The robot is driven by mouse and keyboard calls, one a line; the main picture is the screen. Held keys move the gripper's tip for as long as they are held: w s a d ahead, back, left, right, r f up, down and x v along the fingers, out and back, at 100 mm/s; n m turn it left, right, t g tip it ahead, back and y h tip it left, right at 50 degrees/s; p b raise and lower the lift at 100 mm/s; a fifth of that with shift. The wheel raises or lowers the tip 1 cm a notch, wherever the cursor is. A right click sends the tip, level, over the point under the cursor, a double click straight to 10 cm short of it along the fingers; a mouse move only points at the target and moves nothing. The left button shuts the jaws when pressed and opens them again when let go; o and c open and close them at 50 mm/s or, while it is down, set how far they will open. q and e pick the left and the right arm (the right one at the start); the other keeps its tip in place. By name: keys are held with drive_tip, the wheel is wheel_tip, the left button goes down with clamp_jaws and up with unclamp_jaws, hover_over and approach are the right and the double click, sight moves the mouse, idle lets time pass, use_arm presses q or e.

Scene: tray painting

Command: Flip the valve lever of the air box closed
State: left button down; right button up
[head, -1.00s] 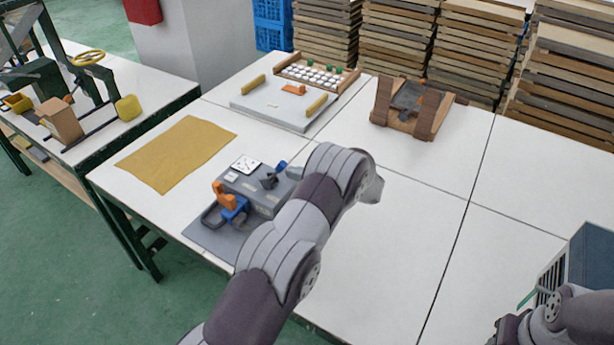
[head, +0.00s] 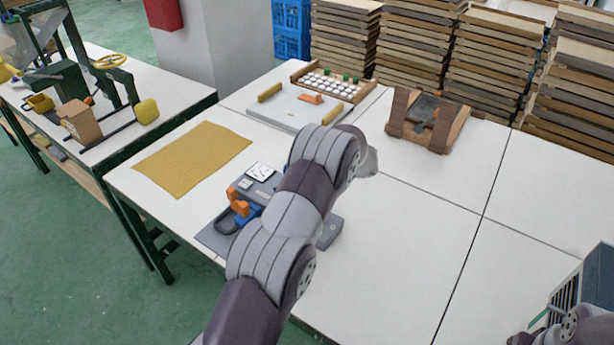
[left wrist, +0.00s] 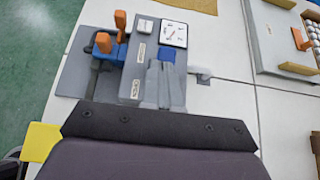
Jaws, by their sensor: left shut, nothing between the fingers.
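The grey air box (head: 266,186) stands on a dark grey mat (head: 215,238) on the table, with a white gauge (left wrist: 174,33) on top. An orange lever (head: 240,206) rises over a blue fitting at its left end; its orange parts also show in the left wrist view (left wrist: 104,42). A blue part (left wrist: 167,54) sits beside the gauge, partly behind my fingers. My left gripper (left wrist: 163,74) is shut and empty above the box, right of the orange lever. My arm hides the gripper and the box's right side in the head view. My right gripper is out of view.
A yellow cloth (head: 193,158) lies left of the box. A white tray (head: 300,112) and a brown wooden stand (head: 427,120) are behind. A blue-grey vented box (head: 590,285) stands at the right edge. The table's middle right is clear.

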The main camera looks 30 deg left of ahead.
use_arm(q)
drive_tip(key=a+h, duration=0.1)
drive_tip(key=a+r+h+p, duration=0.1)
drive_tip(key=a, duration=0.1)
drive_tip(key=shift+a+r+h, duration=0.15)
drive_tip(key=shift+h, duration=0.25)
drive_tip(key=a+b, duration=0.2)
drive_tip(key=a, duration=0.4)
drive_tip(key=shift+w+a, duration=0.2)
drive_tip(key=shift+w, duration=0.15)
